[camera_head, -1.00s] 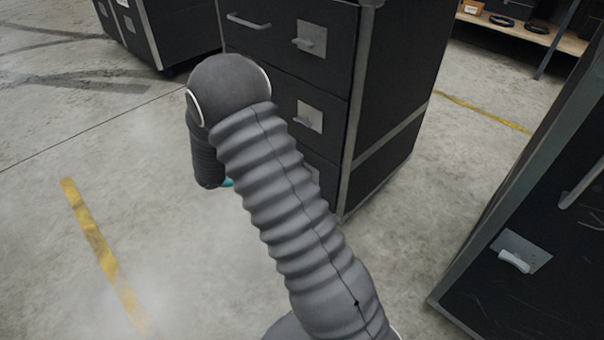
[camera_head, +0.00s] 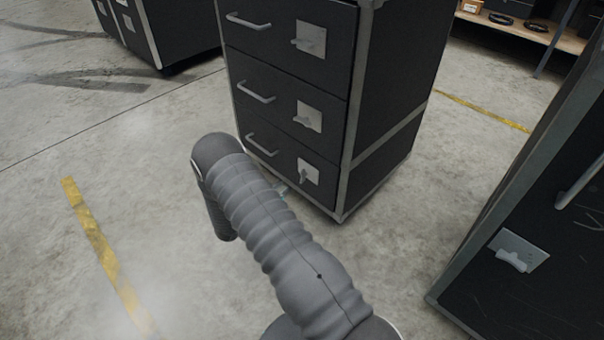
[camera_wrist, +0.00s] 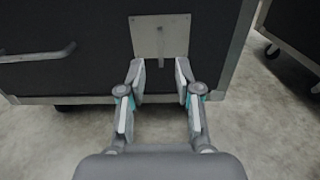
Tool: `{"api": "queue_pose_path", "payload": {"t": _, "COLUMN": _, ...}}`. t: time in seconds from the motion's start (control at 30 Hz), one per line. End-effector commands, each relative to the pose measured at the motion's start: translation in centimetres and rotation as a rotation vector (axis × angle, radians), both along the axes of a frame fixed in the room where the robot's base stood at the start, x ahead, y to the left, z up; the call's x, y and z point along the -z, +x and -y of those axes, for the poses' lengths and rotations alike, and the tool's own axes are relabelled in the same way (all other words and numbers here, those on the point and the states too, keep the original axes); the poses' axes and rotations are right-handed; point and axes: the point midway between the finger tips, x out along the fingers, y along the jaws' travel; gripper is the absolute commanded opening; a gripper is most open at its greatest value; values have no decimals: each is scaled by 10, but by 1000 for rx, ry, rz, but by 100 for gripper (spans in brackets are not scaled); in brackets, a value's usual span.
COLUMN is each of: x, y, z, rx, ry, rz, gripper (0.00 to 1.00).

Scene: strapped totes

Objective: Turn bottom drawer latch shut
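The black cabinet (camera_head: 345,184) stands ahead with three drawers, each with a bar handle and a latch on a pale plate. The bottom drawer latch (camera_head: 304,176) is a small grey lever pointing roughly up and down on its plate (camera_head: 312,171). In the head view my arm hides most of the gripper.
The bottom drawer handle (camera_head: 262,146) is left of the latch; it also shows in the wrist view (camera_wrist: 38,55). Another black cabinet (camera_head: 530,285) stands close at the right. Concrete floor (camera_head: 150,200) is clear at the left.

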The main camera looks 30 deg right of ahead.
Motion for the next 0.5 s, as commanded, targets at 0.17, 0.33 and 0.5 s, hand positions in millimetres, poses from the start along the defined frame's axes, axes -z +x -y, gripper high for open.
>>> {"api": "queue_pose_path", "payload": {"t": 0.17, "x": 0, "y": 11, "z": 34, "rx": 5, "ry": 1, "rz": 1, "gripper": 33}}
{"api": "queue_pose_path", "payload": {"t": 0.33, "x": -1, "y": 22, "z": 63, "rx": 5, "ry": 0, "rz": 1, "gripper": 33}}
{"api": "queue_pose_path", "payload": {"t": 0.5, "x": -1, "y": 30, "z": 84, "rx": 3, "ry": 1, "rz": 1, "gripper": 33}}
